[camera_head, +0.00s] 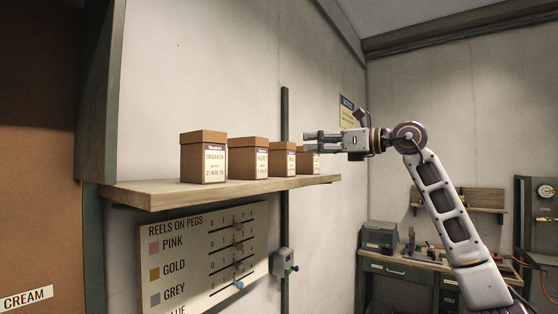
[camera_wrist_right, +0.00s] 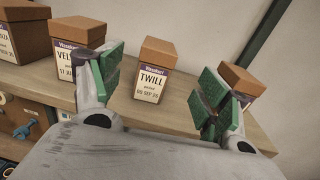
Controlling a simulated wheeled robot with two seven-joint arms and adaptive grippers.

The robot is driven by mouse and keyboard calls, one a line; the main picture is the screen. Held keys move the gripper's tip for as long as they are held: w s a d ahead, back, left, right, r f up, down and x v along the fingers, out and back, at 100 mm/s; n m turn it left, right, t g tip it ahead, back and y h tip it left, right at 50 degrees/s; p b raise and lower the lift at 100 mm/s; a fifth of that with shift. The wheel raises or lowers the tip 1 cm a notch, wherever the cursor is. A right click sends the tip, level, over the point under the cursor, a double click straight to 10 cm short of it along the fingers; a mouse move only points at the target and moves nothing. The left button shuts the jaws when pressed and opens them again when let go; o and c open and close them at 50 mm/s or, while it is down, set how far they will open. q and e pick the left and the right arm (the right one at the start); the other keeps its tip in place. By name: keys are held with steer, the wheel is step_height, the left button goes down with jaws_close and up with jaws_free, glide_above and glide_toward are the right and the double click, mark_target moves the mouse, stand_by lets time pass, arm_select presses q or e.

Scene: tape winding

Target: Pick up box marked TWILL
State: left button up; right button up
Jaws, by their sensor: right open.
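The brown cardboard box marked TWILL (camera_wrist_right: 154,64) stands upright on a wooden shelf in the right wrist view, its white and purple label facing me. From the order of the row, it is the third box (camera_head: 281,158) in the head view, where its label is too small to read. My right gripper (camera_head: 310,141) is open and empty at the right end of the row, slightly above the boxes. In the right wrist view its green-padded fingers (camera_wrist_right: 160,72) appear on either side of the TWILL box, with no contact visible. My left gripper is not in view.
The wooden shelf (camera_head: 150,194) also holds an ORGANZA box (camera_head: 203,157), a box whose label starts VEL (camera_wrist_right: 78,45), and an end box (camera_wrist_right: 240,82) partly behind a finger. A dark vertical pipe (camera_head: 285,115) runs up the wall. A reels-on-pegs board (camera_head: 205,255) hangs below.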

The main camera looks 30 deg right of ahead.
mark_target(292, 144)
steer(key=p+x, duration=0.1)
steer(key=x, duration=0.5)
steer(key=shift+a+r+p, duration=0.1)
steer(key=shift+r+p, duration=0.05)
steer(key=shift+p, duration=0.2)
steer(key=shift+w+a, duration=0.2)
steer(key=shift+w, duration=0.35)
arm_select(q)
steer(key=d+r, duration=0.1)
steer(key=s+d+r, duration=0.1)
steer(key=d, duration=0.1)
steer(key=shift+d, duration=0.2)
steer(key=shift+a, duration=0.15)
arm_select(e)
steer(key=shift+w+a+p, duration=0.2)
steer(key=shift+w+p, duration=0.05)
steer(key=shift+p, duration=0.05)
steer(key=x, duration=0.1)
steer(key=p+x, duration=0.1)
steer(key=x, duration=0.1)
steer(key=shift+a+r, duration=0.1)
steer(key=shift+r, duration=0.15)
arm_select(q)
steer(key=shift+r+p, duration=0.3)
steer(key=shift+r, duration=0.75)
arm_select(e)
steer(key=shift+x, duration=0.75)
